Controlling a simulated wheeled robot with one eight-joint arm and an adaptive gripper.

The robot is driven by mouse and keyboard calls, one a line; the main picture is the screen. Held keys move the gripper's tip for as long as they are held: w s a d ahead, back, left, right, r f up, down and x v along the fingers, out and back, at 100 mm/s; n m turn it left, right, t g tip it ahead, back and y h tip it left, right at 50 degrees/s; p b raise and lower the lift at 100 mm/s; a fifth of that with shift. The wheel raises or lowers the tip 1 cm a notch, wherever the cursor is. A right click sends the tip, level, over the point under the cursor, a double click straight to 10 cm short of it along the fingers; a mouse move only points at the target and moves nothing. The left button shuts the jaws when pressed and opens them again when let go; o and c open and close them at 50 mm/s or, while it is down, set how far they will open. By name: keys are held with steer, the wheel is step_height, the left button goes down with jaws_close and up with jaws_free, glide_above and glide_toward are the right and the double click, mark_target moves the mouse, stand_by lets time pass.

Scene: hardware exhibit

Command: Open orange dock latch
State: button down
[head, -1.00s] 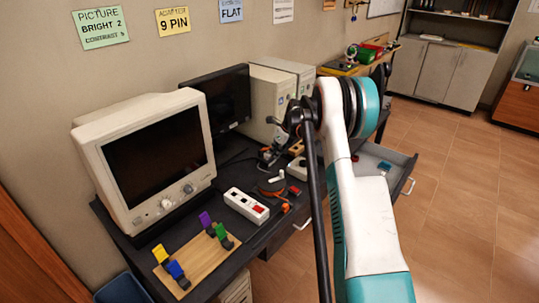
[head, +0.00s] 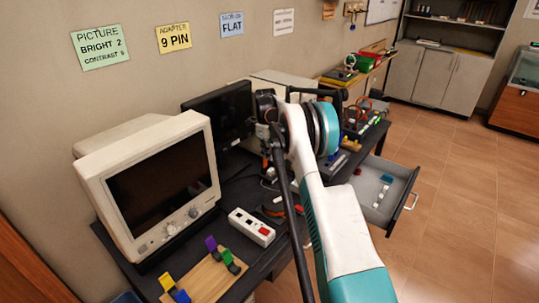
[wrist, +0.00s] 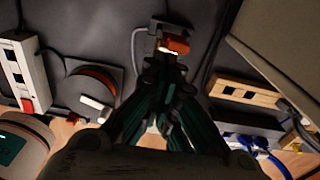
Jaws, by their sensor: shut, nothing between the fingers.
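In the wrist view an orange latch piece (wrist: 177,46) sits on a small dark dock (wrist: 160,32) with a grey cable beside it. My gripper (wrist: 165,68) points at it with dark, closed fingers and nothing held between them. The fingertips are just below the orange piece in the picture; I cannot tell whether they touch it. A bright white strip shows between the fingertips and the orange piece. In the head view my own arm covers most of the gripper and the dock.
A white power strip with a red switch (head: 251,227) and a round reel (wrist: 92,87) lie left of the gripper. A wooden socket strip (wrist: 246,92) and blue cable (wrist: 262,150) are on the right. A CRT monitor (head: 152,185) stands left. A drawer (head: 385,195) is open.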

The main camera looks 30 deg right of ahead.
steer(key=shift+s+d+r, duration=0.1)
steer(key=shift+s, duration=0.1)
steer(key=shift+w+r, duration=0.1)
steer(key=shift+r+p, duration=0.35)
steer(key=shift+r, duration=0.3)
step_height(320, 180, up, 12)
steer(key=shift+w, duration=0.25)
stand_by(0.5)
